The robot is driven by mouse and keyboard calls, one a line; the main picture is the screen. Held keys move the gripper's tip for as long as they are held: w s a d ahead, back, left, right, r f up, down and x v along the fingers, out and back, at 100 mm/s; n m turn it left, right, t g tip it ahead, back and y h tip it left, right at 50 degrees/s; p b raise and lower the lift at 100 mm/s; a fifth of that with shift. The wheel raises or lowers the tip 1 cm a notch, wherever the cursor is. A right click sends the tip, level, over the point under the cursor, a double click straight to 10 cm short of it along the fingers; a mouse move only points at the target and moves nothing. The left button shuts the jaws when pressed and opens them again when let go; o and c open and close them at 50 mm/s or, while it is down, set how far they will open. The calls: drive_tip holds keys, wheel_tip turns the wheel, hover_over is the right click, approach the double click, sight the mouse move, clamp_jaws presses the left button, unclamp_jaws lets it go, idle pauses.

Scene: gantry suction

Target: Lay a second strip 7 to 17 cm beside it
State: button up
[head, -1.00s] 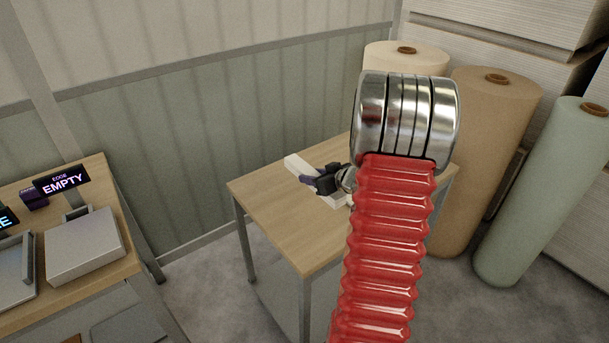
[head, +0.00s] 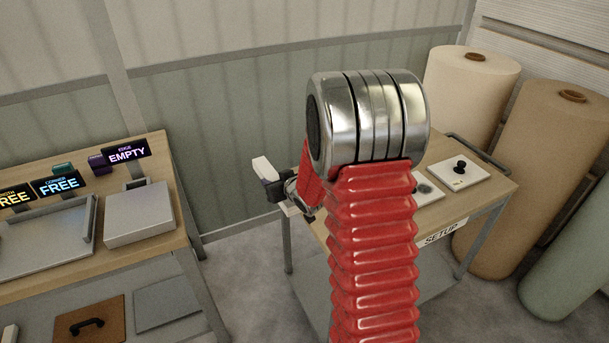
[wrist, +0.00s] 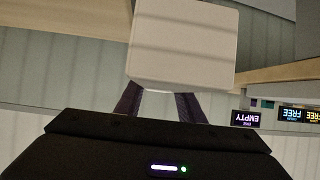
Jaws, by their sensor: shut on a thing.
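My gripper (head: 276,190) is shut on a white strip (head: 263,168) and holds it in the air near the left edge of the wooden table marked SETUP (head: 492,203). In the head view my arm hides part of the strip and much of that table. In the wrist view the strip's pale broad face (wrist: 182,45) stands between the two dark fingers (wrist: 158,104). I see no other strip in these frames.
A bench (head: 178,240) at the left bears grey trays and signs reading EMPTY (head: 126,152) and FREE (head: 59,185). A plate with a black knob (head: 459,168) sits on the SETUP table. Large rolls (head: 540,160) stand at the right.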

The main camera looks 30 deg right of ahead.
drive_tip(key=a+f, duration=0.2)
drive_tip(key=a, duration=0.7)
drive_tip(key=a+f, duration=0.1)
drive_tip(key=a, duration=0.8)
drive_tip(key=shift+f, duration=0.35)
drive_tip(key=shift+s, duration=0.15)
